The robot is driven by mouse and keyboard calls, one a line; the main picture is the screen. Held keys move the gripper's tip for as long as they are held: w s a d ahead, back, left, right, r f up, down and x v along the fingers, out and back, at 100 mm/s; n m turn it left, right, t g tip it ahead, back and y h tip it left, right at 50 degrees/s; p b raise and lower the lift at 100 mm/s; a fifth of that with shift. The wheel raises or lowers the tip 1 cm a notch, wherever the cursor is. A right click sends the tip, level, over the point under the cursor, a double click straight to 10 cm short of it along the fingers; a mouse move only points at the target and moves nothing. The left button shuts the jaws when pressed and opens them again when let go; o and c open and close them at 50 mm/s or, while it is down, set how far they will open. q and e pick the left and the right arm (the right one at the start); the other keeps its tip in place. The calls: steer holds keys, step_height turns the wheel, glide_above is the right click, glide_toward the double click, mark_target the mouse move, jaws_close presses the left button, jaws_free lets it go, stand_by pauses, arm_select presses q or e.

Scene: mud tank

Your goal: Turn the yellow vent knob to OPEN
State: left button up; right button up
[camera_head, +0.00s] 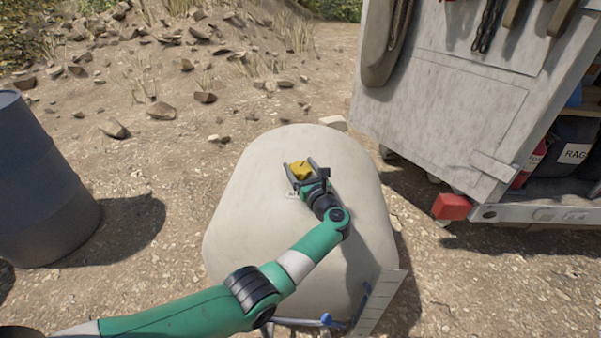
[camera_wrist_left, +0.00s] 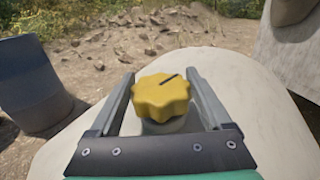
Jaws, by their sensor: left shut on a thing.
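The yellow vent knob (camera_head: 299,170) sits on top of the pale mud tank (camera_head: 245,200). In the left wrist view the knob (camera_wrist_left: 161,97) has a lobed rim and a dark pointer line that runs toward the upper right. My left gripper (camera_head: 301,168) is around the knob, one finger on each side, shut on it. In the left wrist view the fingers (camera_wrist_left: 163,85) flank the knob. A small white label (camera_head: 292,195) lies beside the gripper, partly hidden, and its text is too small to read. My right gripper is not in view.
A blue-grey barrel (camera_head: 40,185) stands at the left. A white trailer cabinet (camera_head: 440,95) with hanging tools and a red lamp (camera_head: 452,206) stands at the right. A ruled white plate (camera_head: 378,300) is at the tank's near right. Rocks are scattered on the ground behind.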

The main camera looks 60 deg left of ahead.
arm_select(q)
steer(key=shift+n+g, duration=0.4)
steer(key=shift+g, duration=0.2)
steer(key=o, duration=1.2)
steer(key=shift+d, duration=0.45)
steer(key=d+p, duration=0.3)
steer(key=d, duration=0.7)
steer(key=shift+s, duration=0.2)
steer(key=shift+d, duration=0.35)
